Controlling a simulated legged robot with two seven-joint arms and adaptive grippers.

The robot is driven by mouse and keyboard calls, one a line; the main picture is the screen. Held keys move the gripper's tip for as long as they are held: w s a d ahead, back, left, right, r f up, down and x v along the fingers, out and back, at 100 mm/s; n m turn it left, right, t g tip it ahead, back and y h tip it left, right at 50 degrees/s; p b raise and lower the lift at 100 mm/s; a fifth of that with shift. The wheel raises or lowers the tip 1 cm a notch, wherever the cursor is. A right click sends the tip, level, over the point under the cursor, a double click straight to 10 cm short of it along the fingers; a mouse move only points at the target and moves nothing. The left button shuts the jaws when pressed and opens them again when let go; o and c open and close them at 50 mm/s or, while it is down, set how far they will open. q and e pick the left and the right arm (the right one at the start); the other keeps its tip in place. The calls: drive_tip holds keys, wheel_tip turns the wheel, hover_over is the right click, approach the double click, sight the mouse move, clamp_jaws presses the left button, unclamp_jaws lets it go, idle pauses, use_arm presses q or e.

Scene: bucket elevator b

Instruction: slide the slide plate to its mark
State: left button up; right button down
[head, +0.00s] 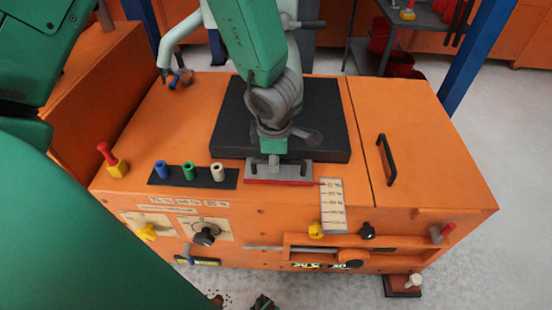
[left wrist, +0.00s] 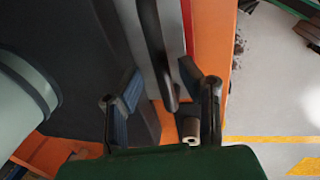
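The slide plate (head: 300,174) is a grey plate with a red front edge, in front of a black slab on the orange machine. A white scale (head: 333,208) stands just right of its red edge, which is near the scale's top end. My left gripper (head: 270,161) is low over the plate and hides part of it. In the left wrist view the slide plate (left wrist: 170,25) has a dark bar handle (left wrist: 153,45). The left gripper (left wrist: 163,97) is open there, its blue-padded fingers either side of the handle's near end. Contact cannot be told. My right gripper is not visible.
A black strip with blue, green and cream (head: 217,172) knobs lies left of the plate. The black slab (head: 325,120) is behind it. A black handle (head: 387,159) stands on the right panel. A pale curved pipe (head: 175,40) is at back left. Knobs line the front face.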

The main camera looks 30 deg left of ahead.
sight(279, 183)
use_arm(q)
drive_tip(key=shift+d, duration=0.1)
drive_tip(key=c, duration=0.6)
drive_tip(key=shift+d+r, duration=0.1)
drive_tip(key=shift+d, duration=0.1)
clamp_jaws()
drive_tip(key=shift+s+d+b, duration=0.45)
drive_tip(key=shift+s, duration=0.15)
drive_tip(key=shift+s+d, duration=0.2)
drive_tip(key=shift+s, duration=0.2)
drive_tip(key=o, duration=0.6)
unclamp_jaws()
drive_tip(key=shift+d+r, duration=0.1)
drive_tip(key=shift+d, duration=0.05)
